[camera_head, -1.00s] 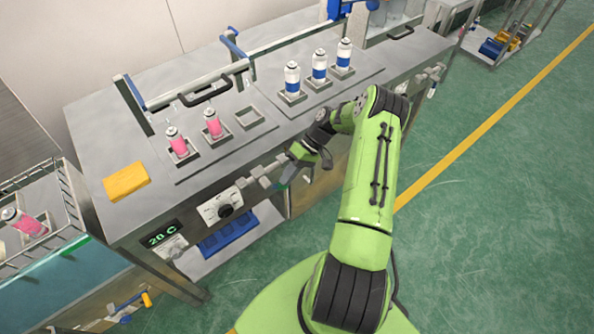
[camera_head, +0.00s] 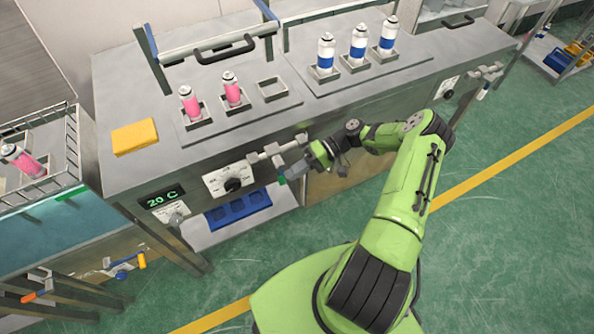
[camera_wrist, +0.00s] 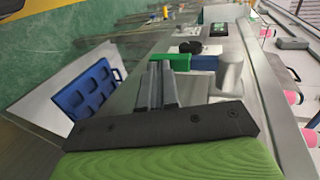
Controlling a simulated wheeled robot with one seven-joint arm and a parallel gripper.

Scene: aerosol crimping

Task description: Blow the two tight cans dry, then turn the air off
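Two pink cans, (camera_head: 190,104) and (camera_head: 232,90), stand upright in square holders on the bench's left plate. Three blue-and-white cans, (camera_head: 325,54), (camera_head: 358,45) and (camera_head: 388,36), stand upright on the right plate. My gripper (camera_head: 287,175) is low at the bench front, just below a grey pipe fitting (camera_head: 272,151). In the wrist view, the two grey fingers of my gripper (camera_wrist: 157,66) lie close together with no object visible between them. A green lever-like piece (camera_wrist: 188,62) is at the fingertips; I cannot tell whether they touch.
A third holder (camera_head: 271,87) is empty. A yellow block (camera_head: 134,137) lies at the bench's left. A dial panel (camera_head: 229,182) and a "20 C" display (camera_head: 163,198) are on the front. A blue tray (camera_head: 238,207) sits below. A wire basket (camera_head: 70,150) stands left. Green floor lies right.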

